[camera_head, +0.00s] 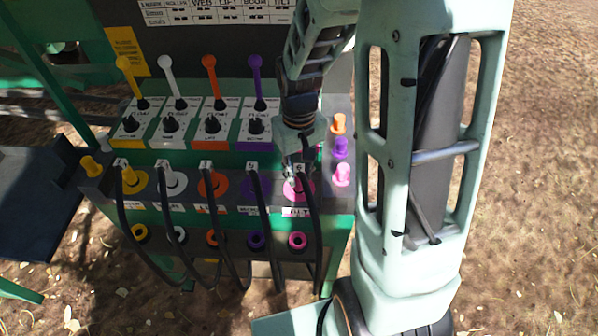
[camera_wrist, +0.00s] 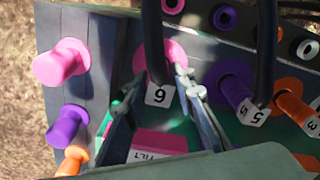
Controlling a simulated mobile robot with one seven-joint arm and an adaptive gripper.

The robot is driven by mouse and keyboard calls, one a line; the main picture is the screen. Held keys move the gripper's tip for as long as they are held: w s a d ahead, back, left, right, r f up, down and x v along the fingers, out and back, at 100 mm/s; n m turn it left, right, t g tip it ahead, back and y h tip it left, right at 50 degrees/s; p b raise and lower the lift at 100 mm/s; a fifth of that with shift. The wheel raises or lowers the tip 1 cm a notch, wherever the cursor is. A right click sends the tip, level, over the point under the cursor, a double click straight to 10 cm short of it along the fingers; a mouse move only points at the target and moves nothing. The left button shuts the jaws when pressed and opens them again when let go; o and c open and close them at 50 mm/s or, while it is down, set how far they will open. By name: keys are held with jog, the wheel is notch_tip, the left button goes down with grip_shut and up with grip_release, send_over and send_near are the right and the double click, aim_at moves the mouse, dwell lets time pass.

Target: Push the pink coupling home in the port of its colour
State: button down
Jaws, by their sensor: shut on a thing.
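The pink coupling, tagged with a number 6 (camera_wrist: 160,95) and with a black hose, is at the pink-ringed port (camera_wrist: 174,50) in the upper row of the panel. In the head view the pink ring (camera_head: 306,187) shows around it. My gripper (camera_wrist: 160,82) is shut on the coupling, one finger on each side in the wrist view; in the head view my gripper (camera_head: 300,165) reaches down to it from above. The hose and fingers hide most of the coupling, so I cannot tell how deep it sits.
Yellow, white, orange and purple couplings with hoses fill the ports to the left. A lower row holds open ports, including a pink-ringed one (camera_head: 297,241). Pink (camera_head: 342,174), purple and orange caps stand on the right edge. Levers (camera_head: 211,85) rise behind.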

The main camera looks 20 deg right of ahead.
jog(key=shift+s+f, duration=0.1)
jog(key=shift+s, duration=0.05)
jog(key=c, duration=1.2)
grip_release()
jog(key=shift+o, duration=0.2)
jog(key=shift+r+p, duration=2.8)
jog(key=shift+r, duration=0.8)
jog(key=shift+d, duration=0.1)
